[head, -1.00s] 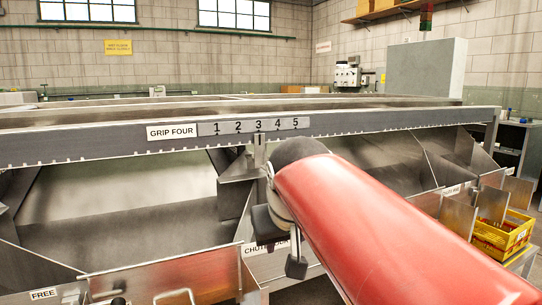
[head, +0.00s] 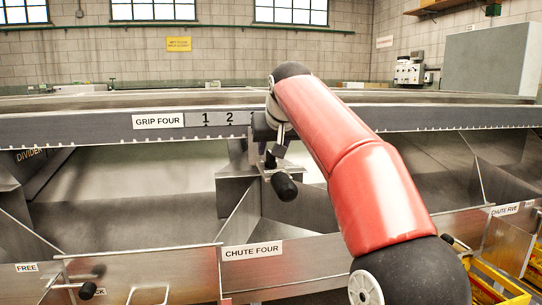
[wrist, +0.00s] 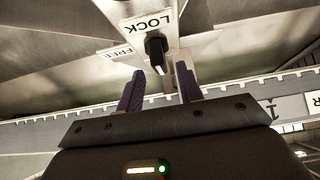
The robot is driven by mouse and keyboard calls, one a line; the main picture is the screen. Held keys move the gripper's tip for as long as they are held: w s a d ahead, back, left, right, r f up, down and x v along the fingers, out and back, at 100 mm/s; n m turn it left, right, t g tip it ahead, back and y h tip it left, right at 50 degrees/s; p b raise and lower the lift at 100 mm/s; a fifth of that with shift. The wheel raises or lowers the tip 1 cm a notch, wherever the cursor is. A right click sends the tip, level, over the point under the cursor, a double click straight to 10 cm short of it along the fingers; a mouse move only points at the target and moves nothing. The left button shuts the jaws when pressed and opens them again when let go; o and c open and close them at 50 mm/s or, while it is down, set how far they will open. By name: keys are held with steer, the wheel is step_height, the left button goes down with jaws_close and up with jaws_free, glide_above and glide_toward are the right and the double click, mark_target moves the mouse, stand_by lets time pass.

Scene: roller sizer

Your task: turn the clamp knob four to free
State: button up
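The clamp knob (wrist: 157,50) is black with a pale tip in the wrist view. It sits against a white LOCK label (wrist: 147,22), with a smaller FREE label (wrist: 122,52) to its left. My gripper (wrist: 160,72) is open, its two purple fingers apart on either side of the knob's tip; contact is not clear. In the head view my red arm hides most of my gripper at the toothed rail (head: 60,130), right of the GRIP FOUR label (head: 158,121). A black handle (head: 284,187) hangs just below; I cannot tell whether it is this knob.
Steel chutes lie below the rail, with a CHUTE FOUR sign (head: 252,250) in front and a CHUTE FIVE sign (head: 505,209) at right. Another black knob (head: 87,290) and FREE label (head: 27,267) are at lower left. A yellow crate (head: 497,283) stands at lower right.

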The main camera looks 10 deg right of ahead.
steer(key=shift+x, duration=1.65)
steer(key=shift+c, duration=0.3)
jaws_close()
